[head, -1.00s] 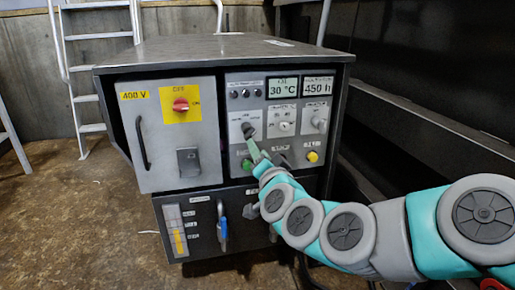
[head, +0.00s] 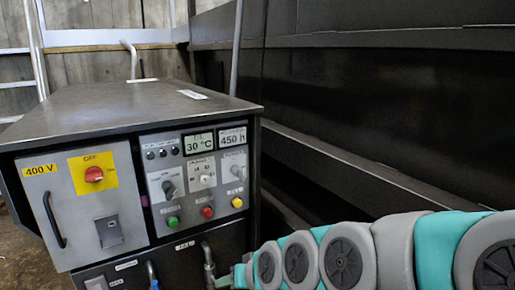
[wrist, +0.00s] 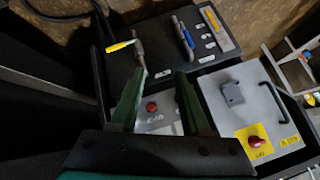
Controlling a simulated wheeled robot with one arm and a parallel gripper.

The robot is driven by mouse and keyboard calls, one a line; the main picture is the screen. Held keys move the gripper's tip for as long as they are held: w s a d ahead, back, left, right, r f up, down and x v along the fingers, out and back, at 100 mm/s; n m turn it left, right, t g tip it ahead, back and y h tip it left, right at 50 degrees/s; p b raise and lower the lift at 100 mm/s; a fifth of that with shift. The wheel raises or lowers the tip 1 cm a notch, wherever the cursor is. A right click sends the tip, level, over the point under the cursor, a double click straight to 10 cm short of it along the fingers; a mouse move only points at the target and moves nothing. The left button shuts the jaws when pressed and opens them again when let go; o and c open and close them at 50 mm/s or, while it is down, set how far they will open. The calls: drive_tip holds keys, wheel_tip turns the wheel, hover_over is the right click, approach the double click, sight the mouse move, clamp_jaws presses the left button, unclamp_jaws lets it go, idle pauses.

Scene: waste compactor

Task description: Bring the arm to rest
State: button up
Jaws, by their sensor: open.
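My gripper (wrist: 162,78) shows in the wrist view with two green fingers spread apart and nothing between them. A red button (wrist: 152,107) on the control panel shows behind the gap. In the head view my arm stretches in from the lower right, and the gripper end (head: 238,276) is low, in front of the cabinet's lower right part. Its fingertips are mostly hidden or cut off there. The control panel (head: 153,186) has a dark selector knob (head: 169,188) and green, red and yellow buttons. The gripper appears apart from the panel.
The metal cabinet (head: 110,110) fills the left. Lower levers (head: 208,265) stick out near my gripper. A dark wall with ledges (head: 380,110) runs along the right, close to my arm.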

drive_tip(key=s+d+m+g+h+p, duration=0.2)
drive_tip(key=s+d+g+h+p, duration=0.2)
drive_tip(key=s+d, duration=1.6)
drive_tip(key=s+g+h, duration=0.2)
drive_tip(key=g, duration=0.2)
drive_tip(key=shift+s+d, duration=0.15)
drive_tip(key=shift+s, duration=0.2)
